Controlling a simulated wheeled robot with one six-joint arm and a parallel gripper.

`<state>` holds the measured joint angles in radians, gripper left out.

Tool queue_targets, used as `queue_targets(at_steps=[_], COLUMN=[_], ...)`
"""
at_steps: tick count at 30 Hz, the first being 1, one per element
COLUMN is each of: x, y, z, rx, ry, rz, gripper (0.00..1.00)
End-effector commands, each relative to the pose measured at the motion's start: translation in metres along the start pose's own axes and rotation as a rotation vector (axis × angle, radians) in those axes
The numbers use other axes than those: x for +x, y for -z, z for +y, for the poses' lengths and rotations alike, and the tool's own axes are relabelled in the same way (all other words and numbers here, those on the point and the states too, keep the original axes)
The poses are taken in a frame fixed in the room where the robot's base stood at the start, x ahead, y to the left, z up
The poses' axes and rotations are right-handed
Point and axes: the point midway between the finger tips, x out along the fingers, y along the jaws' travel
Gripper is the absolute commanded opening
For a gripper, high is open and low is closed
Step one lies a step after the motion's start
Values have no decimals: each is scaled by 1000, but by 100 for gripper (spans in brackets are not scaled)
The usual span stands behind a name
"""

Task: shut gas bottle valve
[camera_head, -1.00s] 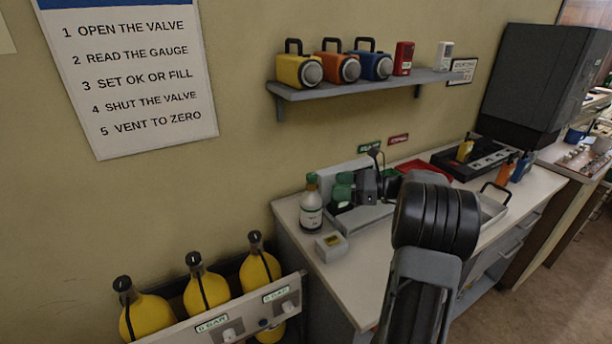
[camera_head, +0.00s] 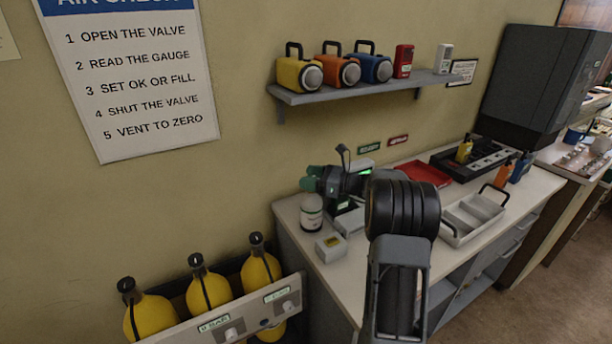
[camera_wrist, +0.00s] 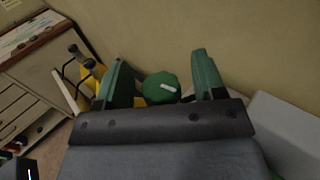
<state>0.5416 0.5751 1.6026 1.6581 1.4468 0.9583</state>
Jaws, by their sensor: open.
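A small pale gas bottle (camera_head: 312,214) stands upright near the left end of the white counter. In the wrist view its round green valve knob (camera_wrist: 160,88) has a white bar mark and shows between my two green fingers. My gripper (camera_head: 312,178) is open and sits over the bottle's top, hiding the knob in the head view. In the wrist view my gripper (camera_wrist: 158,82) has one finger on each side of the knob, with a visible gap; I cannot tell their exact height against it.
A small white box (camera_head: 331,246) sits just in front of the bottle. Yellow cylinders (camera_head: 207,290) stand in a rack at the lower left. A red tray (camera_head: 424,174) and a grey handled tray (camera_head: 470,217) lie to the right. A shelf (camera_head: 360,88) hangs above.

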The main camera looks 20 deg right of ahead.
Motion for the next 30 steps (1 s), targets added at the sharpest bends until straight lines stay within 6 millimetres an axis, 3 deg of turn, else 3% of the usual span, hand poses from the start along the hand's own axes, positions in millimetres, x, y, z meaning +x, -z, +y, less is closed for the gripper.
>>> queue_targets(at_steps=[6, 15, 30], x=[12, 12, 12], y=[0, 0, 0], z=[0, 0, 0], rx=[0, 0, 0], ry=[-1, 0, 0], rz=[0, 0, 1], gripper=[63, 63, 15])
